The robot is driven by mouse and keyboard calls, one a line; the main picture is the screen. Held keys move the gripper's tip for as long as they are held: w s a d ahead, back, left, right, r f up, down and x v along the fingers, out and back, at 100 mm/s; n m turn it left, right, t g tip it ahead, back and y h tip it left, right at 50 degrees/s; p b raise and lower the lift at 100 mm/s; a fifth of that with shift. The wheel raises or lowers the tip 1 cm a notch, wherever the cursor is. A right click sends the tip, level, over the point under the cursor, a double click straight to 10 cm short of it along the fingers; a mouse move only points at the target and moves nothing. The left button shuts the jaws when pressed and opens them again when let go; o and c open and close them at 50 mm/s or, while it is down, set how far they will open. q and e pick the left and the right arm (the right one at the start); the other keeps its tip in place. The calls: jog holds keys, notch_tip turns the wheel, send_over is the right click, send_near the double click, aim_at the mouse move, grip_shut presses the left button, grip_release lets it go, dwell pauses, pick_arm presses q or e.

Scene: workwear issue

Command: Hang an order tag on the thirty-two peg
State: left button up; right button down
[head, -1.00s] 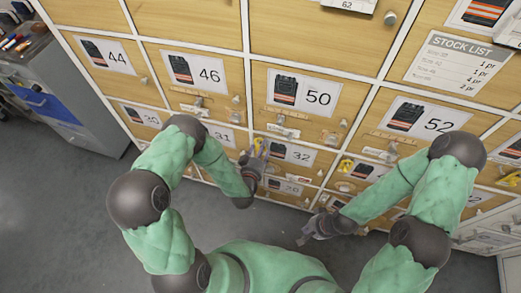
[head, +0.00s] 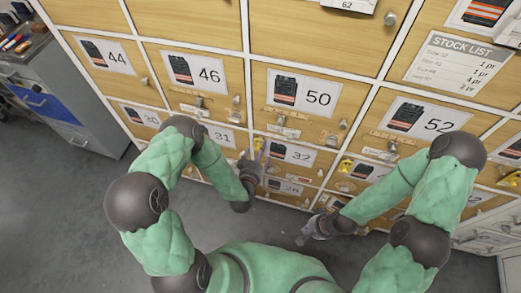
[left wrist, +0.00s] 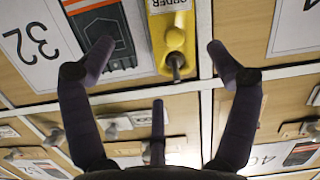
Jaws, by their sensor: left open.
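A yellow order tag (left wrist: 172,32) with a white ORDER label hangs on a peg (left wrist: 178,66) beside the thirty-two label (left wrist: 38,45), which shows upside down in the left wrist view. The peg's end sticks out through the tag's top. My left gripper (left wrist: 161,52) is open, with one finger on each side of the tag and apart from it. In the head view my left gripper (head: 252,157) is in front of the drawers, left of the 32 label (head: 290,154), and mostly hides the tag. My right gripper (head: 312,234) is low in front of the drawers, its jaw state unclear.
Wooden drawers with numbered labels, knobs and pegs fill the wall, including 50 (head: 300,92) and 52 (head: 416,117). Another yellow tag (head: 346,165) hangs to the right. A grey cabinet (head: 62,95) stands at the left. The grey floor (head: 75,225) is clear.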

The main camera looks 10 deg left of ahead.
pick_arm(q)
jog(key=v, duration=1)
jog(key=shift+s, duration=0.25)
